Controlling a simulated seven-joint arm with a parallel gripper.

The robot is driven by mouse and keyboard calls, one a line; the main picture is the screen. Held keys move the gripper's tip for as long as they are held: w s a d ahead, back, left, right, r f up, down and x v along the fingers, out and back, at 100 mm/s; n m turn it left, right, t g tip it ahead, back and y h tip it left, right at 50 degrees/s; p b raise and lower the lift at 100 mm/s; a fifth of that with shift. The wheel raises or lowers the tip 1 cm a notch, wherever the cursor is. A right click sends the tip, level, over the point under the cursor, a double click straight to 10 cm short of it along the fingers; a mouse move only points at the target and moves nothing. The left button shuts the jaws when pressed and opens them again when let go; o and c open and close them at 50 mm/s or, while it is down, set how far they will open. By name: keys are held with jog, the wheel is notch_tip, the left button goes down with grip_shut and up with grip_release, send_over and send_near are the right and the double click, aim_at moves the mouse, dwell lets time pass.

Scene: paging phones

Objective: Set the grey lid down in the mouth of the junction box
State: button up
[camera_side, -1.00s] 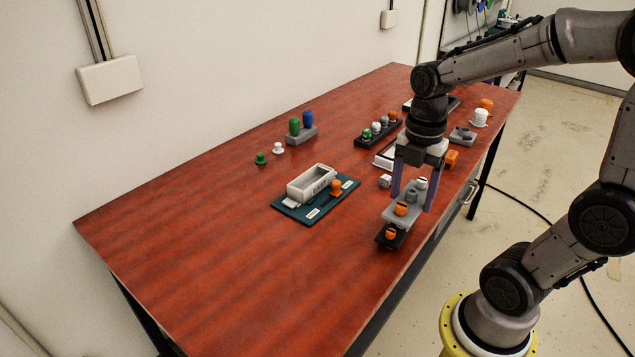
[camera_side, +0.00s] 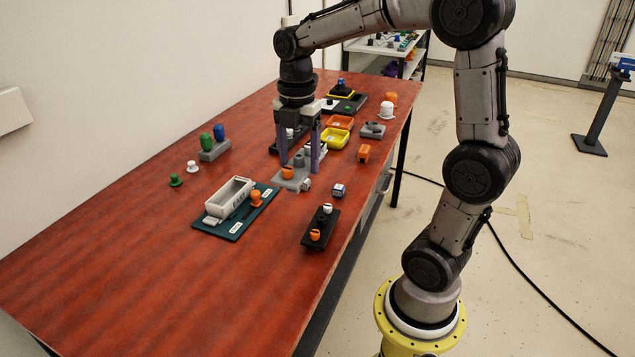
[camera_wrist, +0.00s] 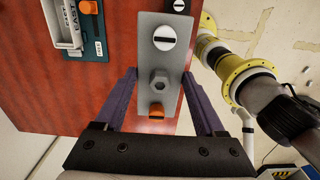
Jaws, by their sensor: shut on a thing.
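The grey lid (camera_side: 281,183) is a flat plate carrying an orange knob, a grey hexagonal knob and a white slotted knob. My gripper (camera_side: 299,167) is shut on it. In the wrist view the fingertips (camera_wrist: 161,72) press the two long edges of the lid (camera_wrist: 147,60). Its height above the table is hard to judge. The junction box (camera_side: 226,203) appears to be the white open-topped box on a teal board (camera_side: 225,230), left of my gripper in the side view. Its mouth looks empty. The box (camera_wrist: 62,28) shows partly at the wrist view's upper left.
An orange knob (camera_side: 256,198) stands on the board beside the box. A black tray (camera_side: 321,230) with knobs and a blue-and-white cube (camera_side: 338,190) lie right of the lid. The table's front left is clear.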

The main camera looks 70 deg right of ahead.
jog(key=w+d+r, duration=0.1)
jog(key=w+d, duration=0.1)
jog(key=w, duration=0.7)
send_over(223, 203)
jog(key=s+d, duration=0.1)
jog(key=s, duration=0.1)
notch_tip(223, 203, down, 10)
jog(key=shift+w+d+f, duration=0.1)
jog(key=shift+f, duration=1.4)
jog(key=shift+f, duration=0.55)
jog(key=shift+f, duration=0.4)
jog(key=shift+f, duration=0.6)
